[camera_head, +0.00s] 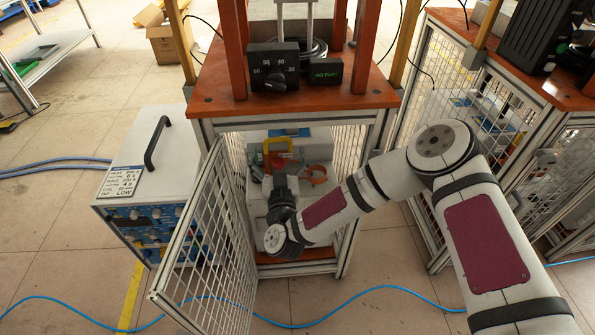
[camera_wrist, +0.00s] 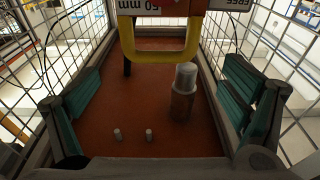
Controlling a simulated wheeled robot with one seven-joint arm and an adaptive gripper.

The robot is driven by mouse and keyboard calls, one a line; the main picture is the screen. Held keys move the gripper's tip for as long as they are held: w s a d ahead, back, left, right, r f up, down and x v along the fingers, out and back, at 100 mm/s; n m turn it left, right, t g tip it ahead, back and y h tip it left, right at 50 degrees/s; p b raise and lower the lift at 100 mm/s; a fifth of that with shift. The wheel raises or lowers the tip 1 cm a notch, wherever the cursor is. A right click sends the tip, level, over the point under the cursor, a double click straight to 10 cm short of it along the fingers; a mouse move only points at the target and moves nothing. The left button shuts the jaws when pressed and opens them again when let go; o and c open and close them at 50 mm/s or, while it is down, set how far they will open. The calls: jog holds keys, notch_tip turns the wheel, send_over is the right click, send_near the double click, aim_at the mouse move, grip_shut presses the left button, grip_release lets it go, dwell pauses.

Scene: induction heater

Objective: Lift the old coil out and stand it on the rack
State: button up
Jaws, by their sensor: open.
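A yellow handle (camera_head: 278,152) with a red part below it stands inside the open cage. My gripper (camera_head: 283,178) reaches into the cage, just in front of the handle. In the wrist view my gripper (camera_wrist: 165,82) is open, its teal-padded fingers wide apart, with nothing held between them. I cannot identify the rack.
The mesh door (camera_head: 215,245) swings out at the front left. A control box (camera_head: 150,185) stands left of the cage. In the wrist view a grey-topped post (camera_wrist: 184,92) and two small pegs (camera_wrist: 133,135) rise from the red-brown floor. Mesh walls close in both sides.

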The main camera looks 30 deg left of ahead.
aim_at(278, 141)
jog(key=shift+b+x, duration=1.1)
jog(key=shift+x, duration=1.6)
jog(key=shift+f, duration=0.15)
jog(key=shift+c, duration=0.4)
jog(key=c, duration=1.8)
